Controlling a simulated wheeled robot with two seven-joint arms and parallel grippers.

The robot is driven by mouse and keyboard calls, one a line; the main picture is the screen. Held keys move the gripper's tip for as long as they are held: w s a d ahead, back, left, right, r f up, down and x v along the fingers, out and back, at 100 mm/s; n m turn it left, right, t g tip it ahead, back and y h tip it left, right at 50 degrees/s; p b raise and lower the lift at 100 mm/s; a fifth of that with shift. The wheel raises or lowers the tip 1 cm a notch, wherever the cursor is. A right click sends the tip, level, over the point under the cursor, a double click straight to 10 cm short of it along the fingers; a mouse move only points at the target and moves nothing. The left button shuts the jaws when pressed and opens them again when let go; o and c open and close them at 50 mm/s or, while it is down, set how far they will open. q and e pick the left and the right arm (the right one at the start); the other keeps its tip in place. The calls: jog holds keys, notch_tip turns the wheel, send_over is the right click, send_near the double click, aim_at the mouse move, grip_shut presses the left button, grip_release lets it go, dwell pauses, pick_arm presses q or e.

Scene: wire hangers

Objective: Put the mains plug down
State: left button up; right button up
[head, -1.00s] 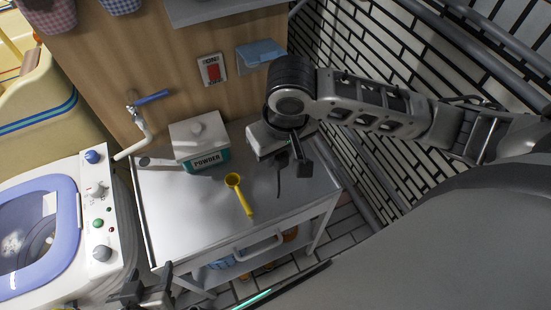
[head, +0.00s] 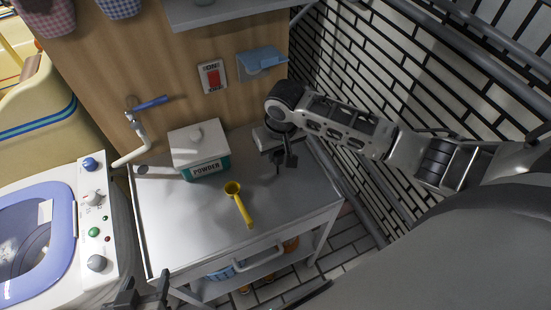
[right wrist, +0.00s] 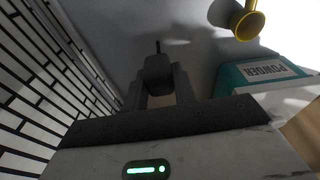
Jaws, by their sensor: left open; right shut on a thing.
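The mains plug (right wrist: 158,72) is a dark grey block with a thin dark piece sticking out of its far end in the right wrist view. My right gripper (right wrist: 159,82) is shut on it, one finger on each side. In the head view the right gripper (head: 287,158) is over the right rear part of the grey cart top (head: 195,225), and the small dark plug (head: 277,160) shows beside the fingers. I cannot tell whether the plug touches the top. My left gripper (head: 138,294) is open and empty at the bottom edge, in front of the cart.
A powder box (head: 200,152) stands at the back of the cart top, left of the right gripper. A yellow scoop (head: 239,204) lies in the middle. The front right of the top is clear. A red switch (head: 212,76) and a blue-covered socket (head: 262,62) are on the wooden panel.

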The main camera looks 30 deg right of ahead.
aim_at(275, 161)
jog(key=shift+w+d+f, duration=0.1)
jog(key=shift+w+f, duration=0.5)
jog(key=shift+f, duration=0.15)
jog(key=f, duration=0.3)
jog(key=shift+w+b, duration=0.3)
jog(key=shift+b, duration=0.05)
jog(key=shift+f, duration=0.35)
jog(key=shift+f, duration=0.1)
jog(key=shift+f, duration=0.5)
jog(key=o, duration=1)
jog(key=shift+r, duration=0.1)
